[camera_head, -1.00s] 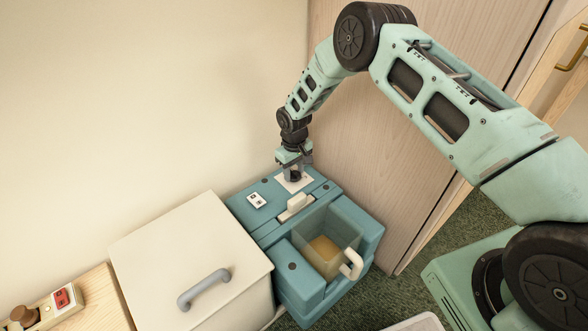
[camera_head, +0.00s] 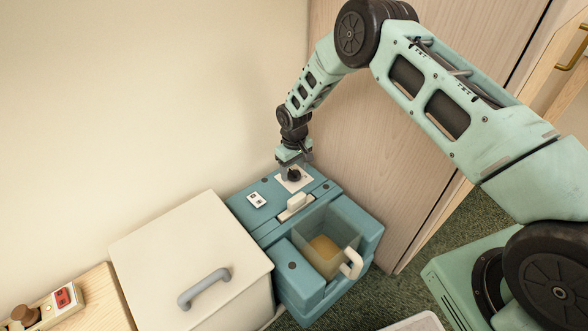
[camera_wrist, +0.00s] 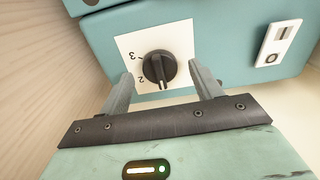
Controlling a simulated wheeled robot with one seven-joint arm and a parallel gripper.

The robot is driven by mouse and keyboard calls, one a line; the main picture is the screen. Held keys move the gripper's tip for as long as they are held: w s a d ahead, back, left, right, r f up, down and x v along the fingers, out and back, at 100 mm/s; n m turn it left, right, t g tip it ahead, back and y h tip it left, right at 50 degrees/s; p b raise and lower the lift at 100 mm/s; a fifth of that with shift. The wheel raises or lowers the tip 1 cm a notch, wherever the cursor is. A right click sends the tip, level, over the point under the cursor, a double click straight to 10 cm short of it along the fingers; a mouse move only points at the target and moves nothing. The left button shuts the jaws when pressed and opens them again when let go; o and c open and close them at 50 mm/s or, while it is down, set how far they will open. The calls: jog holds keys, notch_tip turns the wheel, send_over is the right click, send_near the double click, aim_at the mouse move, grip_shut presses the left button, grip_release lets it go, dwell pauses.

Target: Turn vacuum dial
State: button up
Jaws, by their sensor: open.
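The vacuum (camera_head: 330,217) is a teal box-shaped machine on the floor by the wall. Its black dial (camera_head: 293,175) sits on a white square plate on the top; the dial also shows in the wrist view (camera_wrist: 159,68), where the numbers 2 and 3 are visible to its left and its white pointer line points toward my gripper's base. My gripper (camera_wrist: 160,88) is open, with one finger on each side of the dial and a visible gap to it. In the head view my gripper (camera_head: 294,157) is just above the dial.
A white rocker switch (camera_head: 257,200) is on the vacuum's top, left of the dial. A clear bin with a white handle (camera_head: 352,263) is at the front. A cream box with a grey handle (camera_head: 204,287) stands left. A wooden panel (camera_head: 370,150) rises close behind on the right.

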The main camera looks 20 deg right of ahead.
aim_at(294, 171)
notch_tip(294, 171, up, 17)
jog(key=p, duration=0.4)
jog(key=shift+f, duration=0.15)
jog(key=s+a+r+n+y, duration=0.1)
jog(key=s+a+r, duration=0.4)
jog(key=s+r, duration=0.35)
jog(key=s+a+r+n, duration=0.1)
jog(key=s+a+r, duration=0.4)
jog(key=s+r, duration=0.4)
jog(key=s+d+r+n, duration=0.1)
jog(key=s+d+r, duration=0.1)
jog(key=s, duration=0.9)
jog(key=s+d+r, duration=0.1)
jog(key=s, duration=1)
notch_tip(294, 171, up, 26)
jog(key=p, duration=2.5)
jog(key=shift+s+d, duration=0.25)
jog(key=shift+s, duration=0.1)
